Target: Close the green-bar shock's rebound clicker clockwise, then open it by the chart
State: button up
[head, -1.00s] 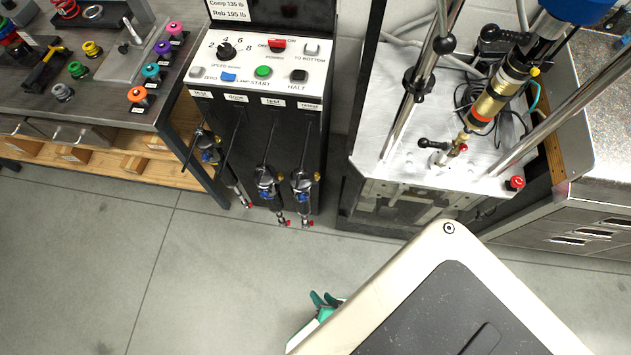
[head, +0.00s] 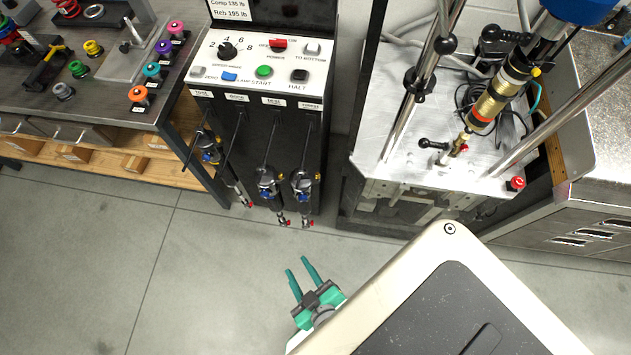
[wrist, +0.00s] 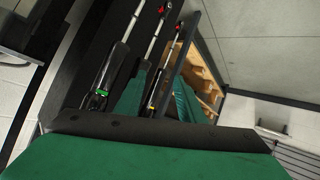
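My gripper (head: 297,268) is low over the floor in front of the rack, its two teal fingers apart with nothing between them. In the wrist view the green fingers (wrist: 160,98) also stand apart. Three dark shocks hang on the black rack: left (head: 209,155), middle (head: 268,185) and right (head: 303,184). In the wrist view one shock (wrist: 115,62) bears a small bright green mark, perhaps the green bar.
The dyno (head: 400,178) at right holds a gold shock (head: 490,100) between steel posts. A bench (head: 100,95) with coloured knobs stands left. The grey floor (head: 80,260) is clear.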

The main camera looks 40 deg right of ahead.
jog(key=w+d+f+n+g, duration=0.3)
jog(key=w+d+f, duration=0.1)
jog(key=d+f, duration=0.4)
jog(key=n+g+y, duration=0.5)
jog(key=n, duration=0.2)
send_near(312, 223)
jog(key=x, duration=0.8)
jog(key=shift+d, duration=0.4)
jog(key=shift+s+f, duration=0.1)
jog(key=shift+f, duration=0.05)
jog(key=shift+c, duration=0.6)
grip_shut()
